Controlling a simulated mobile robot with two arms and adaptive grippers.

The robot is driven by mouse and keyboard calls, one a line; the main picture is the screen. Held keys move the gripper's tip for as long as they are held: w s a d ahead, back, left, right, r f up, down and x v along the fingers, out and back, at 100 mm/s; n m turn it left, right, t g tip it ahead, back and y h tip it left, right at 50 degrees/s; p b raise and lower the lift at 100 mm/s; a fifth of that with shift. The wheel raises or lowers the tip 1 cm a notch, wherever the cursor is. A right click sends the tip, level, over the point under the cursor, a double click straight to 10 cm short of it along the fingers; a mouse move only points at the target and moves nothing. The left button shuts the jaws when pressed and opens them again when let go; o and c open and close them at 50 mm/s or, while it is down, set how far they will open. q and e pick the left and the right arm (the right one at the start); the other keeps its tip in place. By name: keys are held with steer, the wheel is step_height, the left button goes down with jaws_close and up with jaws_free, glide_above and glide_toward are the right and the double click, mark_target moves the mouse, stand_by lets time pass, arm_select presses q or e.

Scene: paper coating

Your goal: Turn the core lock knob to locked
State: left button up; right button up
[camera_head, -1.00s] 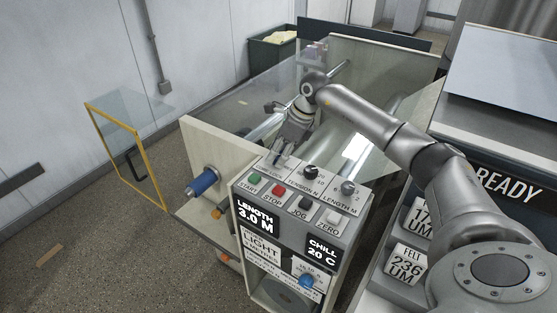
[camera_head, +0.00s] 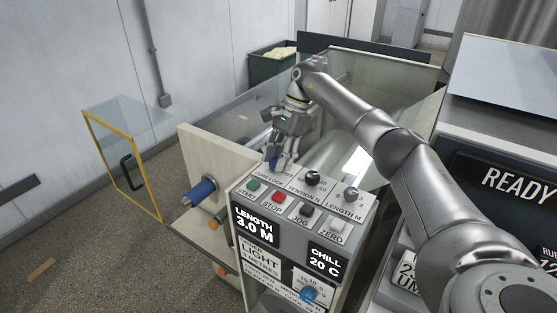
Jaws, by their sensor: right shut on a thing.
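My left gripper is not in view.
The panel (camera_head: 343,232) also carries a black tension knob (camera_head: 313,178), a length knob (camera_head: 351,194) and START, STOP, JOG and ZERO buttons. A blue roller end (camera_head: 201,192) sticks out at the left. A yellow-framed clear door (camera_head: 128,165) stands open further left.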

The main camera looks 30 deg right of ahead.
steer(key=shift+w+r+n, duration=0.1)
steer(key=shift+r+n, duration=0.05)
steer(key=shift+n, duration=0.45)
steer(key=o, duration=0.7)
steer(key=shift+d, duration=0.1)
steer(key=o, duration=0.3)
steer(key=shift+g, duration=0.3)
steer(key=shift+v, duration=3.7)
